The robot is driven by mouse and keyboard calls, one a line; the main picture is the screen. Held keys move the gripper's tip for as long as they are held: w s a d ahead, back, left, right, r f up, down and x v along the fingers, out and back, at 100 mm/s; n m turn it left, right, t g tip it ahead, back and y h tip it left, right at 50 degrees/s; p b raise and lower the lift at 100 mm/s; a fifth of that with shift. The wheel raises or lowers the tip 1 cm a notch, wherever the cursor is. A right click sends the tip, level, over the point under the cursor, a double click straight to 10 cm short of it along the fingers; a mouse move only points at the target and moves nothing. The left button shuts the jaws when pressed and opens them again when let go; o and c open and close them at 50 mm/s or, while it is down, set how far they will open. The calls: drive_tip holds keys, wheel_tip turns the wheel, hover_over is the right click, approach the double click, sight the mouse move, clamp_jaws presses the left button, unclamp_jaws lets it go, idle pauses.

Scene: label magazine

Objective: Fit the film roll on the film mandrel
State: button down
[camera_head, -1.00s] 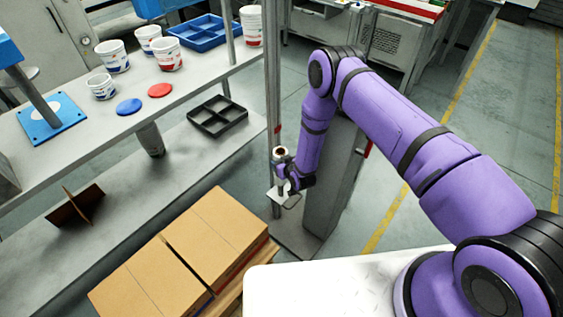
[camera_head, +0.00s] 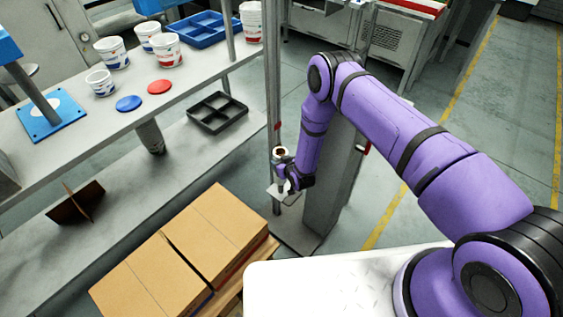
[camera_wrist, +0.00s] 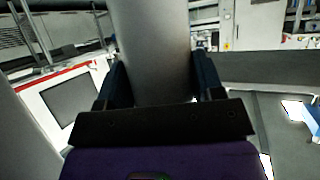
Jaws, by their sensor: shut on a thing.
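The film roll (camera_head: 281,153) is a narrow grey-white cylinder with a brown core at its top end. It stands about upright at the end of my arm, beside a thin metal post. My gripper (camera_head: 287,178) is shut on it. In the wrist view the roll (camera_wrist: 155,50) is a wide grey cylinder between the two dark fingers of my gripper (camera_wrist: 160,85). A small pale plate (camera_head: 280,196) shows just below the roll. The mandrel cannot be made out; whether the roll is around it or above it I cannot tell.
A tall thin post (camera_head: 272,90) stands close to the left of my gripper. A grey machine body (camera_head: 335,185) is close on the right. Cardboard boxes (camera_head: 215,230) sit at front left. A bench (camera_head: 190,90) with tubs, lids and trays runs along the left.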

drive_tip(key=shift+f, duration=4.1)
drive_tip(key=shift+c, duration=0.8)
unclamp_jaws()
drive_tip(key=v, duration=1)
drive_tip(key=shift+s+r, duration=0.2)
drive_tip(key=shift+s, duration=0.15)
drive_tip(key=shift+d, duration=0.1)
